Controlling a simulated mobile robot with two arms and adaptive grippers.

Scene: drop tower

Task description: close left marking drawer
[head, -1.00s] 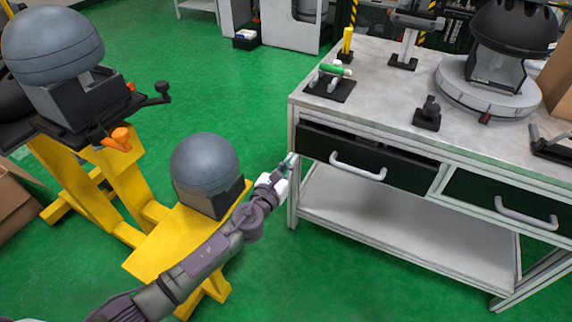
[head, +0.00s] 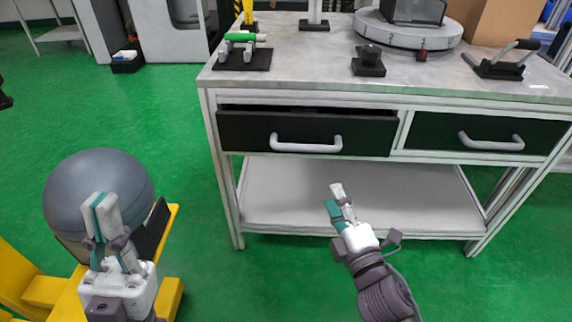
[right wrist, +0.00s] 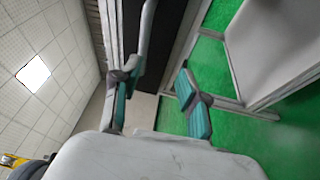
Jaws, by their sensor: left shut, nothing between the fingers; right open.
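The left marking drawer (head: 240,132) is a black front with a light grey bar handle (head: 305,146) in the left half of the bench. It stands slightly out, with a dark gap along its top edge. My right gripper (head: 336,198) is in front of and below this drawer, apart from the handle in the head view. In the right wrist view its teal-padded fingers (right wrist: 160,100) are spread with nothing between them, and a pale bar, seemingly a handle (right wrist: 147,35), shows beyond them.
The right drawer (head: 435,130) looks flush. The bench top (head: 310,75) carries a black fixture with a green cylinder (head: 240,37), a black knob block (head: 368,60) and a round turntable (head: 410,36). Green floor is open between.

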